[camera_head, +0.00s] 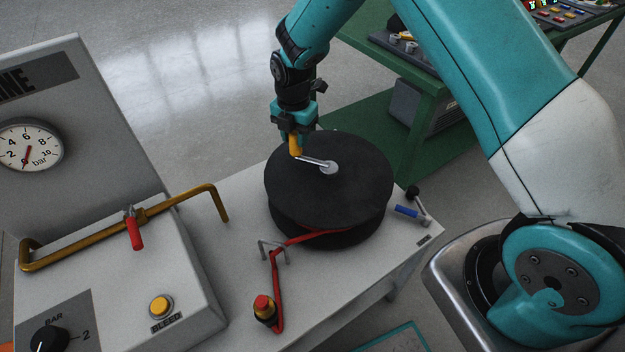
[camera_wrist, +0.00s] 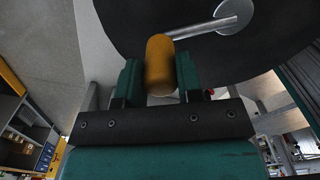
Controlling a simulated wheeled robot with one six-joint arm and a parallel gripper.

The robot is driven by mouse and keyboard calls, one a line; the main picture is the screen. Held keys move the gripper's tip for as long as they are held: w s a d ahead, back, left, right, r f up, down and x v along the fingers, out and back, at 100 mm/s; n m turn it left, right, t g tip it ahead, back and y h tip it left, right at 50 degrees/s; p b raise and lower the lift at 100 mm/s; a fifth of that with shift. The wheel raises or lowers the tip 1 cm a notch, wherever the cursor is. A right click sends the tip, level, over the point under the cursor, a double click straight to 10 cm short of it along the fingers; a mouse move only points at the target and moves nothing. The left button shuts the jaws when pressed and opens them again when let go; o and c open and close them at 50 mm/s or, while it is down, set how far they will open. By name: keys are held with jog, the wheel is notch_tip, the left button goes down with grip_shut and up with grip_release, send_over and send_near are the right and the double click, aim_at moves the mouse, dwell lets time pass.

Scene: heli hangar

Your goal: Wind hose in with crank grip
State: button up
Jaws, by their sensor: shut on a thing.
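The black hose reel (camera_head: 345,185) stands on the grey bench top. A metal crank arm (camera_head: 315,161) runs from the hub at its centre to the yellow crank grip (camera_head: 294,146). My gripper (camera_head: 295,137) comes down from above and is shut on the grip, at the reel's upper left side. In the wrist view the yellow grip (camera_wrist: 160,62) sits between both fingers, with the crank arm (camera_wrist: 203,28) leading to the hub.
A grey panel box at left carries a gauge (camera_head: 28,145), a brass pipe with a red-handled valve (camera_head: 133,228), a yellow button (camera_head: 160,305) and a black knob (camera_head: 48,341). A blue-handled item (camera_head: 410,213) lies right of the reel. A green table (camera_head: 420,110) stands behind.

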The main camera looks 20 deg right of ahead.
jog(key=shift+s, duration=0.1)
jog(key=shift+w+d+f, duration=0.1)
jog(key=shift+w+d, duration=0.4)
jog(key=shift+d, duration=0.25)
jog(key=shift+w+d, duration=0.5)
jog(key=shift+d, duration=0.25)
jog(key=shift+w+d+p, duration=0.2)
jog(key=shift+d+p, duration=0.15)
jog(key=shift+d, duration=1.35)
jog(key=shift+a, duration=0.1)
jog(key=shift+s+d, duration=0.1)
jog(key=shift+d, duration=1.6)
